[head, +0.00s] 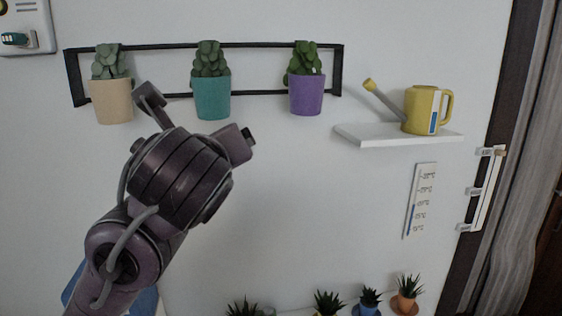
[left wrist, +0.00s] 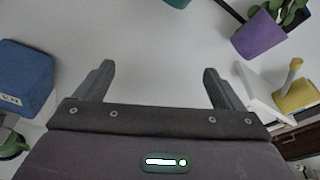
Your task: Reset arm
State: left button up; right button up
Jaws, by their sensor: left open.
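My left arm comes in from the lower left in the head view and reaches up in front of the white wall. My left gripper (head: 198,112) is open, its fingers spread apart below the hanging pots. In the left wrist view the open left gripper (left wrist: 158,70) has only bare white wall between its fingers, so it holds nothing. My right arm and right gripper are in neither view.
A black rail (head: 265,46) carries beige (head: 111,101), teal (head: 212,96) and purple (head: 307,94) pots. A yellow watering can (head: 422,109) stands on a white shelf (head: 395,134). Several small plants line the bottom edge. A blue object (left wrist: 24,76) lies left in the wrist view.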

pick_arm(q)
jog(key=s+a+f+n+g+h, duration=0.1)
jog(key=a+f+n+g, duration=0.15)
jog(key=f+n, duration=0.7)
jog(key=s+a+f+n+g+h, duration=0.1)
jog(key=s+f+n+g, duration=0.2)
jog(key=f, duration=1.4)
jog(key=s+a+f+n+g, duration=0.3)
jog(key=s+f+n, duration=0.45)
jog(key=f, duration=0.25)
jog(key=s+a+f+n+g, duration=0.3)
jog(key=s+f+n, duration=0.4)
jog(key=s+f, duration=0.25)
notch_tip(320, 180, down, 35)
jog(key=s+g+b, duration=0.2)
jog(key=b, duration=0.2)
jog(key=s+a+f+b, duration=0.2)
jog(key=s+a+f, duration=0.1)
jog(key=s+f, duration=1.6)
jog(key=shift+s+a+f+g+b, duration=0.2)
jog(key=shift+f+g+b, duration=0.25)
jog(key=shift+f, duration=0.3)
